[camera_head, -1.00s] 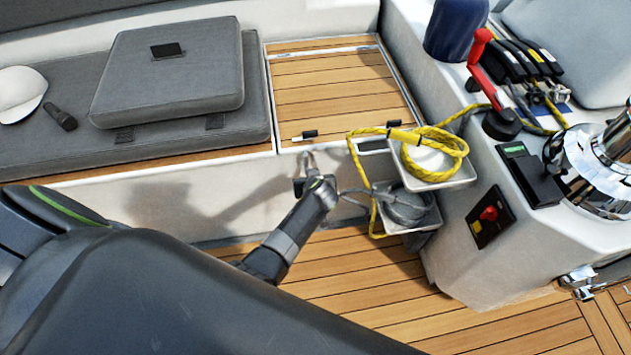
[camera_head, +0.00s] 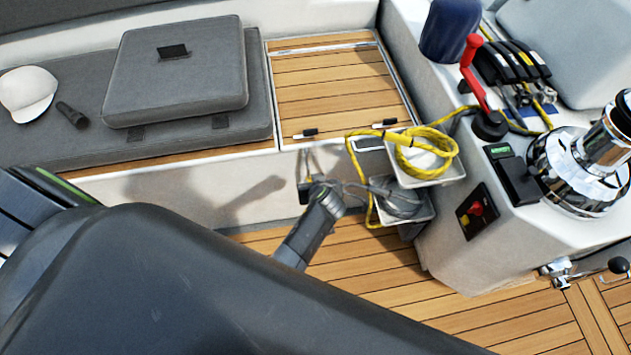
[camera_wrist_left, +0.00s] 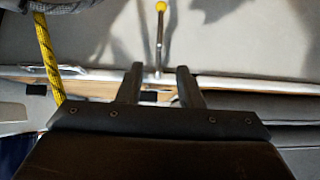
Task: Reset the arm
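My left gripper (camera_head: 312,182) is low in front of the pale side wall of the seat, left of the yellow rope. In the left wrist view, the left gripper (camera_wrist_left: 160,76) has its two dark fingers apart, with nothing held between them. A thin metal rod with a yellow knob (camera_wrist_left: 161,7) shows beyond the fingertips; I cannot tell how far away it is. Large dark links of my own arm fill the lower left of the head view. My right gripper is not in view.
Yellow rope (camera_head: 427,150) lies over white trays right of the gripper. A console with a red-handled lever (camera_head: 471,65) and a chrome winch (camera_head: 580,165) stands right. Grey cushions (camera_head: 175,70), a white cap (camera_head: 28,92) and a teak hatch (camera_head: 335,90) lie behind. The teak floor (camera_head: 400,290) is open.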

